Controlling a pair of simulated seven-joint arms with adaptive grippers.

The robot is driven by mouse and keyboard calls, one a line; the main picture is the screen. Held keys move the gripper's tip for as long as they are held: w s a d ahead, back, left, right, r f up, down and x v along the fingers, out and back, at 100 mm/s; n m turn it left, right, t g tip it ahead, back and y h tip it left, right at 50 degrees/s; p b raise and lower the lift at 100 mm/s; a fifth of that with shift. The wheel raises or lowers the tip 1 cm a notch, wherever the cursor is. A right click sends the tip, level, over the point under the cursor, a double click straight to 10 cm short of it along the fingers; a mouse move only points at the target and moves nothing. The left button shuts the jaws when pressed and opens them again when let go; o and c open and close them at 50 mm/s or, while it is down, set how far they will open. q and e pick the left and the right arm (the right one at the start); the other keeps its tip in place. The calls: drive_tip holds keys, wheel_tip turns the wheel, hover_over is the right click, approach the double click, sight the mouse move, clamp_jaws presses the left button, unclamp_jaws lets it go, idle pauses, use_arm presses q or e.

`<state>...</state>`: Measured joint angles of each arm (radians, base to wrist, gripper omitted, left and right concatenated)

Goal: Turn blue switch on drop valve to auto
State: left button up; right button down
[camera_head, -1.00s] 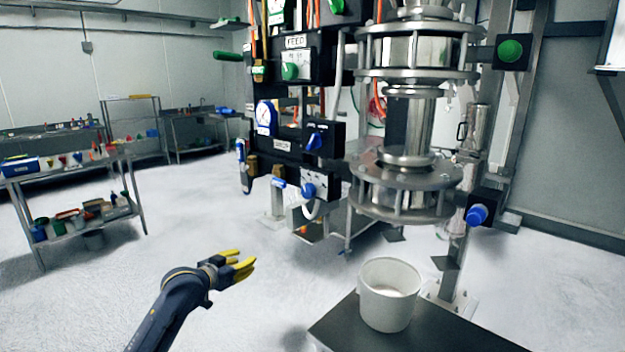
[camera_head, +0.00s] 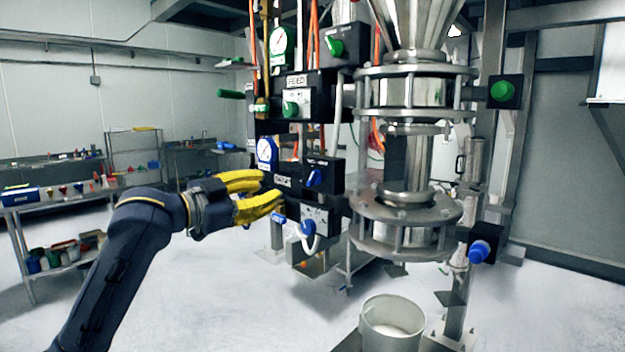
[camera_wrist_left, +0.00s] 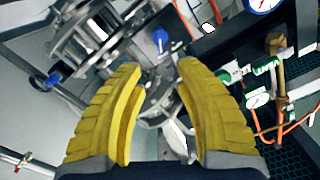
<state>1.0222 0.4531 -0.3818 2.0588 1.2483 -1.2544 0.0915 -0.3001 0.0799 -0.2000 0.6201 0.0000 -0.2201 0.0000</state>
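The drop valve assembly carries a blue switch (camera_head: 306,228) on a pale-faced panel (camera_head: 318,214) and another blue knob (camera_head: 315,178) on the black box above it. A small white label (camera_head: 283,181), too blurred to read clearly, sits beside them. My left gripper (camera_head: 272,187) is open and empty, its yellow fingers pointing right, just left of these controls and near the label's height. In the left wrist view, the two fingers (camera_wrist_left: 158,75) stand apart with nothing between them touching. A blue knob (camera_wrist_left: 160,38) shows beyond the fingertips. My right gripper is out of view.
A blue-faced gauge (camera_head: 266,152) and pipes crowd the left side of the valves. Green FEED controls (camera_head: 291,109) sit above. A steel sifter column (camera_head: 405,190) stands right of the panel. A white bucket (camera_head: 392,322) stands below. Open floor lies at left.

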sight(310, 178)
use_arm(q)
drive_tip(key=x, duration=1.5)
drive_tip(key=shift+o, duration=0.2)
clamp_jaws()
